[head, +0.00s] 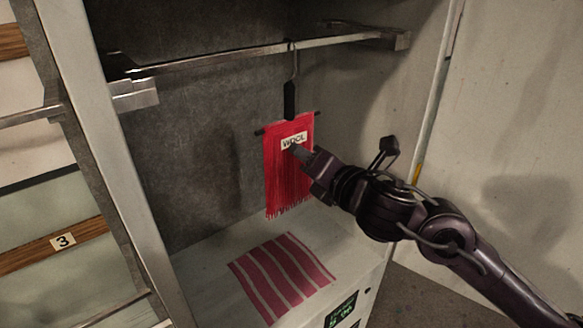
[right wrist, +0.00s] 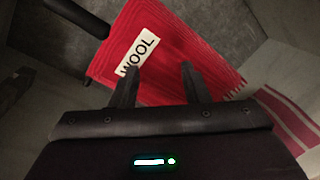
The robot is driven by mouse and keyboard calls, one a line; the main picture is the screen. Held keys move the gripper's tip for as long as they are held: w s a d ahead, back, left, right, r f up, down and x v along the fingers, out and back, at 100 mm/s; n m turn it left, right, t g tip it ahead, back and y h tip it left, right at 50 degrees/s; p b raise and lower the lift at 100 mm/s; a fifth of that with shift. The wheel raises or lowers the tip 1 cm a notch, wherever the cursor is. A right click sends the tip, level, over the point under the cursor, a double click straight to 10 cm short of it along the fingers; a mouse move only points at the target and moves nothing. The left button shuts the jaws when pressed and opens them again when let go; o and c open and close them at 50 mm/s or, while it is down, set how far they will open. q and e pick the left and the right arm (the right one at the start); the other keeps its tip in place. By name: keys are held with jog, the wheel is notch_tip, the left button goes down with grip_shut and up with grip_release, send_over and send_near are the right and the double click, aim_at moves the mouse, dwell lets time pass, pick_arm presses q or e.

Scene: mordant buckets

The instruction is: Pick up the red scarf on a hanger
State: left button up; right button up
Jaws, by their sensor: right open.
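The red scarf (head: 281,180) hangs on a dark hanger (head: 290,98) from a metal rail inside a cabinet. It has a fringed lower edge and a white label reading "WOOL". My right gripper (head: 296,150) is in front of the scarf, by the label, and covers part of it in the head view. In the right wrist view the red scarf (right wrist: 175,50) lies beyond the two fingers of my right gripper (right wrist: 157,82), which are apart with nothing seen between them. I cannot tell whether they touch the cloth. My left gripper is not in view.
The metal rail (head: 240,55) spans the cabinet top. A striped red and pale cloth or mat (head: 282,276) lies flat on the cabinet floor. A pale cabinet post (head: 110,150) stands at left, with a plate numbered 3 (head: 63,241) beyond it. The cabinet is otherwise mostly empty.

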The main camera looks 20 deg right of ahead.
aim_at(293, 105)
jog(key=r+n+y, duration=0.1)
jog(key=r+n, duration=0.2)
jog(key=w+r+n+y, duration=0.1)
jog(key=r+n, duration=0.3)
jog(key=r+n+p, duration=0.1)
jog(key=r+n, duration=0.2)
jog(key=n, duration=0.1)
jog(key=shift+w+r+t+y, duration=0.15)
jog(key=shift+r+t+y, duration=0.05)
jog(key=shift+t+y, duration=0.2)
jog(key=shift+f+p+x, duration=0.2)
jog(key=shift+p+x, duration=0.2)
jog(key=shift+x, duration=0.5)
jog(key=x, duration=0.1)
jog(key=p+x, duration=0.2)
jog(key=x, duration=0.1)
jog(key=shift+a+f, duration=0.25)
jog(key=shift+a, duration=0.05)
jog(key=shift+w+a+f+p, duration=0.15)
jog(key=shift+w+f+p, duration=0.1)
jog(key=shift+w+p, duration=0.1)
jog(key=shift+s, duration=0.1)
jog(key=shift+c, duration=1.4)
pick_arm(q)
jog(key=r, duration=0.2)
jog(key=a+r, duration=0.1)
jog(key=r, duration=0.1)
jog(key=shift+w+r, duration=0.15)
pick_arm(e)
grip_shut()
